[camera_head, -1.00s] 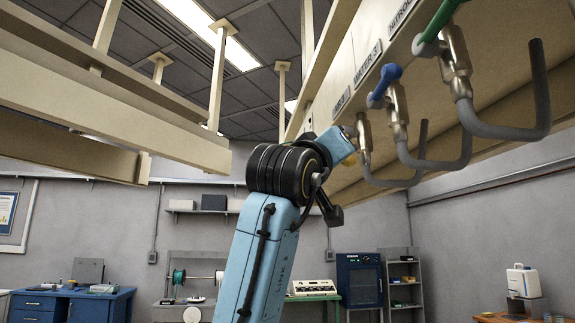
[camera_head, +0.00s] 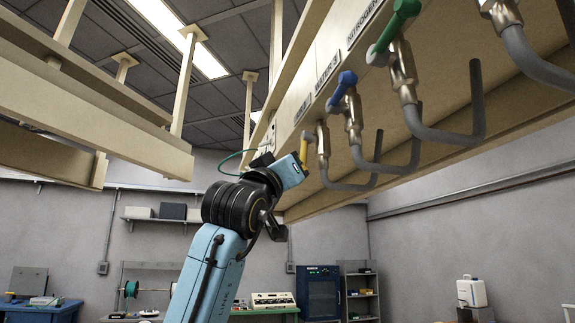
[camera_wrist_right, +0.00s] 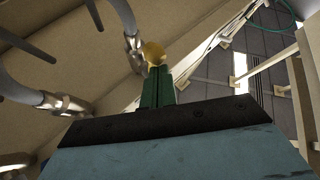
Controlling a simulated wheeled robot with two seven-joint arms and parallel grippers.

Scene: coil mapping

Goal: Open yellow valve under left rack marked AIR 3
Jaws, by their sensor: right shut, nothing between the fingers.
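My left gripper is not in view.
A blue-handled valve (camera_head: 347,80) under the WATER 3 label and a green-handled valve (camera_head: 405,9) under NITROGEN stand nearer along the rack (camera_head: 330,35). Their curved grey pipes hang close to the right of my gripper. Another rack (camera_head: 100,95) hangs at left, with open space between.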

